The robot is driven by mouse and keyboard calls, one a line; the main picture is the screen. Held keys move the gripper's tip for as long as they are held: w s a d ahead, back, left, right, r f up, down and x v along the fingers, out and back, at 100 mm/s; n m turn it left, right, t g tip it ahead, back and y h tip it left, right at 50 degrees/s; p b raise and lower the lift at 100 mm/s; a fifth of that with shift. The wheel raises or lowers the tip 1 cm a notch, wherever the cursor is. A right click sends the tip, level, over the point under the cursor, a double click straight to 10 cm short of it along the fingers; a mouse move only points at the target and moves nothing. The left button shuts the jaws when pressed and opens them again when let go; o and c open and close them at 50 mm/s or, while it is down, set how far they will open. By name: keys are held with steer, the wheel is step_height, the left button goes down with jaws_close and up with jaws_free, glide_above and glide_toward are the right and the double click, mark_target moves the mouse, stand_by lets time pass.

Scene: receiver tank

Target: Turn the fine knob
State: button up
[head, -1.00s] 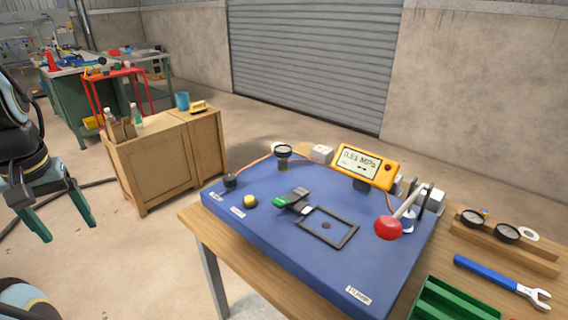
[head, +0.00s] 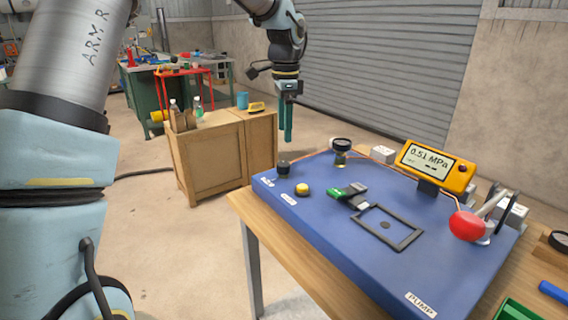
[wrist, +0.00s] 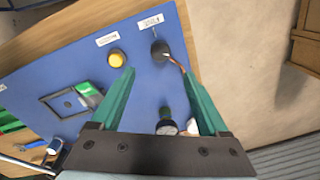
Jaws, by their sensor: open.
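The blue pump board (head: 330,225) lies on a wooden table. At its far left corner a black knob (head: 283,168) and a yellow round knob (head: 302,189) stand beside small white labels. I cannot read these labels well enough to tell which knob is the fine one. My gripper (head: 288,138) is open and empty, pointing down, and shows above and behind the black knob in the head view. In the wrist view the black knob (wrist: 160,50) appears between my open fingertips (wrist: 158,72), apart from them. The yellow knob (wrist: 116,58) is left of the left finger.
A round gauge (head: 341,145) stands on the board's far edge. A yellow display (head: 436,166) reads 0.51 MPa. A red-knobbed lever (head: 467,226) is at the right. A green-and-black device (head: 347,194) lies near a black frame (head: 388,227). A wooden cabinet (head: 215,155) stands behind.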

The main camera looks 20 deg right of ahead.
mark_target(284, 163)
steer(key=f, duration=0.5)
steer(key=f+p, duration=0.1)
steer(key=f, duration=0.4)
steer(key=shift+w, duration=0.2)
steer(key=shift+c, duration=0.4)
jaws_close()
